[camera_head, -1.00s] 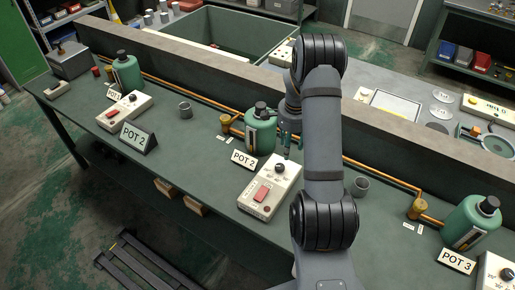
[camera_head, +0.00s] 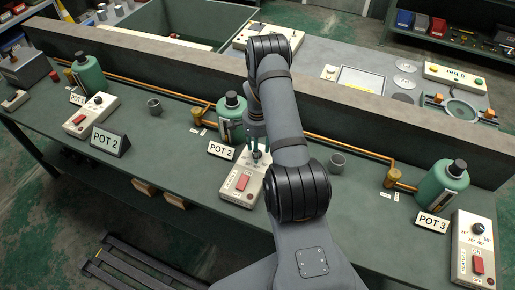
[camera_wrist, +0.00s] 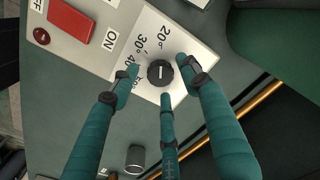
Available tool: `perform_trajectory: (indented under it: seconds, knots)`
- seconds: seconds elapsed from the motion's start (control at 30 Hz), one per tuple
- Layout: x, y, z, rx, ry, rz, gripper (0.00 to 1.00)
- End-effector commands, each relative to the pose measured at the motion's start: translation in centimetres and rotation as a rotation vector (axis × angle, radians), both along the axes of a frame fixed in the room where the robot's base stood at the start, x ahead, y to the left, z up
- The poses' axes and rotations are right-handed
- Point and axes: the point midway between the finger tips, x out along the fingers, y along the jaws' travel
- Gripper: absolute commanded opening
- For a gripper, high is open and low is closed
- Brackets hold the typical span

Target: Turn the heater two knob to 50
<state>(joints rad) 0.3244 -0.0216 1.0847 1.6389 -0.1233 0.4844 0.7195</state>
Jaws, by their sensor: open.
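The middle heater box (camera_head: 240,186), cream with a red switch (camera_head: 242,182), stands on the bench in front of the POT 2 plate (camera_head: 222,150). In the wrist view its black round knob (camera_wrist: 160,72) carries a short white line. The dial shows 20, 30 and 40; a further mark is partly hidden by a finger, and the number the line points to is unclear. My gripper (camera_wrist: 161,78) has three teal fingers, open and spread around the knob, with small gaps visible beside it. In the head view my gripper (camera_head: 257,152) hides most of the knob.
A green bottle (camera_head: 230,120) stands close behind the box, and a copper pipe (camera_head: 320,143) runs along the bench back. A small grey cup (camera_head: 337,163) is to the right. Other heater boxes stand at left (camera_head: 92,115) and right (camera_head: 474,245). A POT 2 tent sign (camera_head: 110,140) is at left.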

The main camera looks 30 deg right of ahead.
Motion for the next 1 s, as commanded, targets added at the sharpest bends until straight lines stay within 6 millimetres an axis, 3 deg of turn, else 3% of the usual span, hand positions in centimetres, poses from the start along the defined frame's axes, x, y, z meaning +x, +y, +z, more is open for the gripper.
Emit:
perform_trajectory:
  seconds: [0.37, 1.0]
  knots:
    - [0.02, 0.03, -0.5, 0.0, -0.001, 0.0, 0.45]
    - [0.02, 0.04, -0.47, 0.0, -0.001, 0.0, 0.07]
